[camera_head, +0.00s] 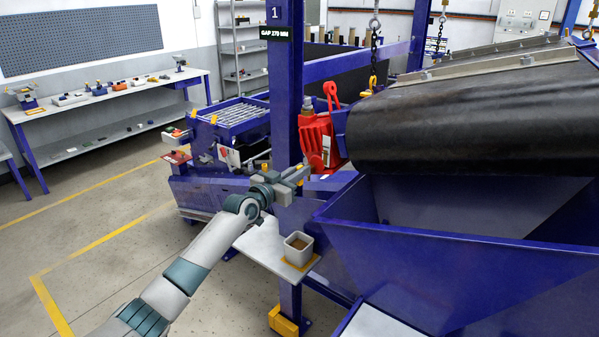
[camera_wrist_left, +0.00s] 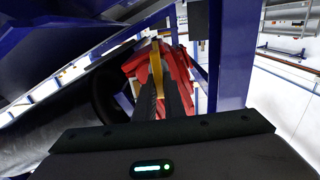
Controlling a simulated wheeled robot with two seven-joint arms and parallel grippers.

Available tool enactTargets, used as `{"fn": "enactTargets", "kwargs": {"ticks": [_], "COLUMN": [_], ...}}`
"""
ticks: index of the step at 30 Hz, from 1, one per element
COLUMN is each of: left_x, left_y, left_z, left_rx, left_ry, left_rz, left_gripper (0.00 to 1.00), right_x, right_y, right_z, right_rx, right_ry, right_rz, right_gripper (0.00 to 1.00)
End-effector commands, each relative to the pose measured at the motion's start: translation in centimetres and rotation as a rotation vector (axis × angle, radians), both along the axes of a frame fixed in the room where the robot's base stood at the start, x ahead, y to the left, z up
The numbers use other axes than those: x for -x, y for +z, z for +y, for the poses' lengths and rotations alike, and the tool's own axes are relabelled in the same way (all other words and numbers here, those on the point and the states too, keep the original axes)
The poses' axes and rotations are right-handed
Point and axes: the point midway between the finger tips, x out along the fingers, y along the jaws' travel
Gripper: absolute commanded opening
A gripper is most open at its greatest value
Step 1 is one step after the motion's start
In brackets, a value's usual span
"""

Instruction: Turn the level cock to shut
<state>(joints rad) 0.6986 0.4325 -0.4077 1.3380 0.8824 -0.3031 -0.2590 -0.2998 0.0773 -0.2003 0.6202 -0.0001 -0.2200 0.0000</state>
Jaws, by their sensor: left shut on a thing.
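In the left wrist view a narrow yellow lever (camera_wrist_left: 156,66), which looks like the level cock's handle, runs up between the fingers of my left gripper (camera_wrist_left: 161,88). The gripper is shut on it. A red housing (camera_wrist_left: 182,72) lies right behind it. In the head view my left gripper (camera_head: 300,176) reaches to the blue post, just below the red housing (camera_head: 313,140). The lever is hidden there by the gripper, and I cannot tell the cock's exact angle. My right gripper is in neither view.
A grey cup (camera_head: 298,245) with brown contents stands on a small ledge below my left gripper. A blue post (camera_head: 285,90) rises close behind the gripper. A blue hopper (camera_head: 440,250) and a black belt drum (camera_head: 470,125) fill the right. Open floor lies left.

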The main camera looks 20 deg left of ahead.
Motion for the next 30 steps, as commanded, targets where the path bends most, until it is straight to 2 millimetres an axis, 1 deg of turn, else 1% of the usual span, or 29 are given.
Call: {"fn": "enactTargets", "kwargs": {"ticks": [8, 14, 20, 30], "left_x": [0.0, 0.0, -0.1, -0.3], "left_y": [-0.3, -0.3, -0.5, -0.7], "left_z": [0.0, 0.1, 0.4, 0.8], "left_rx": [0.032, 0.111, 0.244, 0.54], "left_ry": [-0.001, -0.001, 0.0, 0.0], "left_rz": [0.016, 0.045, 0.094, 0.202], "left_gripper": [0.0, 0.0, 0.0, 0.0], "right_x": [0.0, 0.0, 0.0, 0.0], "right_y": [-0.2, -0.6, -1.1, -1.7], "right_z": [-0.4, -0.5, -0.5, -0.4], "right_rx": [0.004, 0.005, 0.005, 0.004], "right_ry": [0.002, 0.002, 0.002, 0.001], "right_rz": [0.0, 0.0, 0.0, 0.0], "right_gripper": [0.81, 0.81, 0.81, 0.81]}}
